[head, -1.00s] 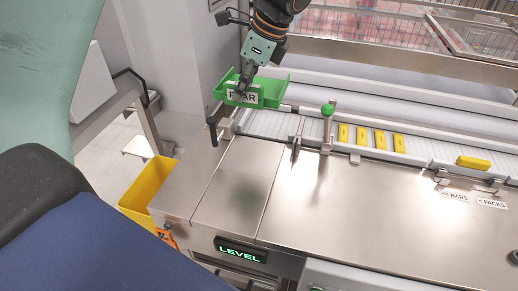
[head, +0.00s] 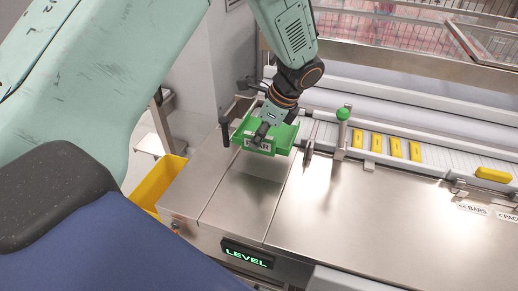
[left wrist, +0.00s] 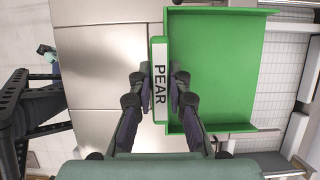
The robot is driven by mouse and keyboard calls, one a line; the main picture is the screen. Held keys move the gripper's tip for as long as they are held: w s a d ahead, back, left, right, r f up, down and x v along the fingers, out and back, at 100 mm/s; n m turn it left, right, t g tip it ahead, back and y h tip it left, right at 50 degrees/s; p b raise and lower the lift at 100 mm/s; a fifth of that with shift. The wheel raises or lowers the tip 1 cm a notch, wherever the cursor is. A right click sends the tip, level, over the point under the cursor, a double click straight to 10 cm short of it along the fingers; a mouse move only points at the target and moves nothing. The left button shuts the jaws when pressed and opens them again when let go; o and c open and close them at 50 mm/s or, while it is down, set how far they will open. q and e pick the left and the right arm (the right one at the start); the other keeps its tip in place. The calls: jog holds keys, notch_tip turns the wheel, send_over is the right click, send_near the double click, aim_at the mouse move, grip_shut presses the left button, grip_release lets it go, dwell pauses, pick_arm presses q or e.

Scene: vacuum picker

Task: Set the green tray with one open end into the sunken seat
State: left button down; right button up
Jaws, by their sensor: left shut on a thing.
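The green tray (head: 284,137) hangs above the left part of the steel worktop, with a blurred shadow below it. My left gripper (head: 261,134) is shut on its near wall, which carries a white PEAR label (head: 257,144). In the left wrist view the fingers (left wrist: 159,90) straddle that labelled wall, and the tray floor (left wrist: 215,70) spreads to the right. The tray's side opposite the label seems to have no wall there. I cannot make out the sunken seat; it may be hidden. My right gripper is not in view.
A white conveyor with several yellow bars (head: 394,147) runs behind the worktop (head: 345,210). A green-knobbed post (head: 342,125) stands right of the tray, a dark post (head: 225,133) left. A yellow bin (head: 158,185) stands at the left. A LEVEL display (head: 247,253) lights the front.

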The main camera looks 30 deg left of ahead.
aim_at(259, 148)
pick_arm(q)
notch_tip(259, 148, down, 4)
jog(key=shift+w, duration=0.15)
jog(key=c, duration=1.4)
grip_release()
jog(key=shift+r, duration=0.1)
jog(key=shift+o, duration=0.5)
jog(key=s+v, duration=0.1)
jog(key=v, duration=1.1)
jog(key=shift+w+p, duration=0.35)
jog(key=shift+p, duration=0.05)
